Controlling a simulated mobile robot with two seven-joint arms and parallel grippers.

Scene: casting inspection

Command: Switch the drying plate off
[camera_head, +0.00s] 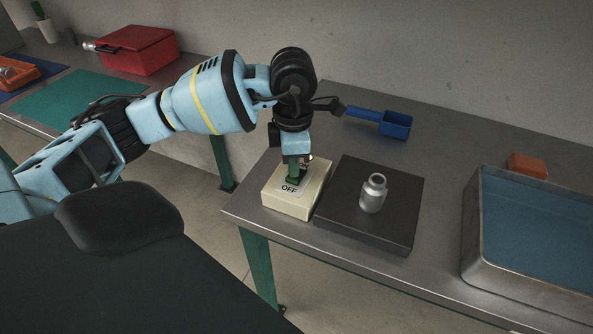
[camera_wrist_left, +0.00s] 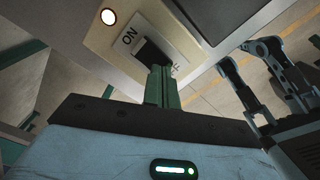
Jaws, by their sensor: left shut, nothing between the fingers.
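The drying plate (camera_head: 400,228) is a dark square slab on the steel table, with a small silvery metal casting (camera_head: 373,194) standing upright on it. The cream switch box (camera_head: 285,205) stands against its left side, with an OFF label at the near end. In the left wrist view the box (camera_wrist_left: 100,40) shows a black rocker (camera_wrist_left: 150,52) between ON and OFF, and a lit lamp (camera_wrist_left: 108,17). My left gripper (camera_head: 293,180) is shut and empty, pointing down at the switch. Its green fingertips (camera_wrist_left: 161,72) are at the rocker and partly hide OFF; I cannot tell whether they touch.
A metal tray of blue liquid (camera_head: 478,215) stands at the right, with an orange block (camera_head: 527,166) behind it. A blue scoop (camera_head: 396,125) lies at the back. A red box (camera_head: 140,52) and green mat (camera_head: 75,100) are on another table at the left.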

